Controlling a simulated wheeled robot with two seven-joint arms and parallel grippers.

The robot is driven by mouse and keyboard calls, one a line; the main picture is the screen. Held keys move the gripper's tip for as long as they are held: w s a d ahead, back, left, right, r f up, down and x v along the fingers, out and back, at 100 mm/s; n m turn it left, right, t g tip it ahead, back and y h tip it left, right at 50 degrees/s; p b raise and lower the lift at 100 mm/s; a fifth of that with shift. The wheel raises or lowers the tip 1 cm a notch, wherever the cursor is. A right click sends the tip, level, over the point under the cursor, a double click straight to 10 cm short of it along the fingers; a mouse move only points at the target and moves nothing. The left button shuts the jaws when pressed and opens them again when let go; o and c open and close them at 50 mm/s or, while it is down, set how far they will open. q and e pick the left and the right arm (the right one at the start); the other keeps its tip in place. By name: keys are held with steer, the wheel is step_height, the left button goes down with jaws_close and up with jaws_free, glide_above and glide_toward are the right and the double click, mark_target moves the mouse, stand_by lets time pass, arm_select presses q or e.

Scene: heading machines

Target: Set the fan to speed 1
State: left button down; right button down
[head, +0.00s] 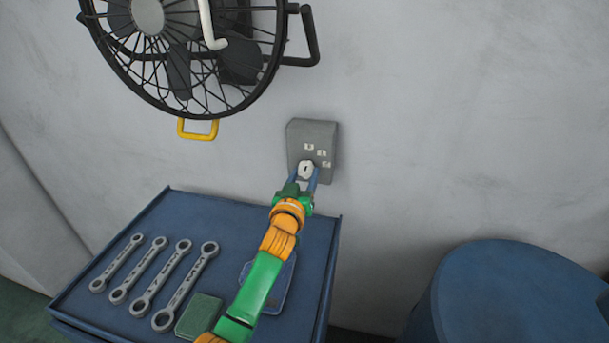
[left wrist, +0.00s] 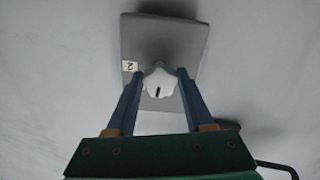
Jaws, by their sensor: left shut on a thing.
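A grey control box (head: 312,140) is fixed to the wall, with several small white labels on its face. A white knob (head: 305,168) sits low on it, and a short dark mark shows on the knob (left wrist: 160,80) in the left wrist view. One label (left wrist: 130,66) there reads 2. My left gripper (head: 305,175) has its blue fingers on both sides of the knob and is shut on it; the fingers also show in the left wrist view (left wrist: 159,85). The black caged fan (head: 178,70) hangs on the wall at upper left. My right gripper is not in view.
A blue cart top (head: 215,210) stands below, with several grey wrenches (head: 185,285), a green block (head: 199,315) and a bluish tray (head: 275,300) partly behind my arm. A blue drum (head: 510,290) is at lower right. A yellow handle (head: 198,136) hangs under the fan.

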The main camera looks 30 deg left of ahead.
arm_select(q)
steer(key=m, duration=0.3)
steer(key=shift+a+p, duration=0.1)
steer(key=shift+p, duration=0.25)
steer(key=shift+m, duration=1.9)
steer(key=shift+c, duration=1.4)
jaws_free()
steer(key=shift+a, duration=0.1)
steer(key=v, duration=0.7)
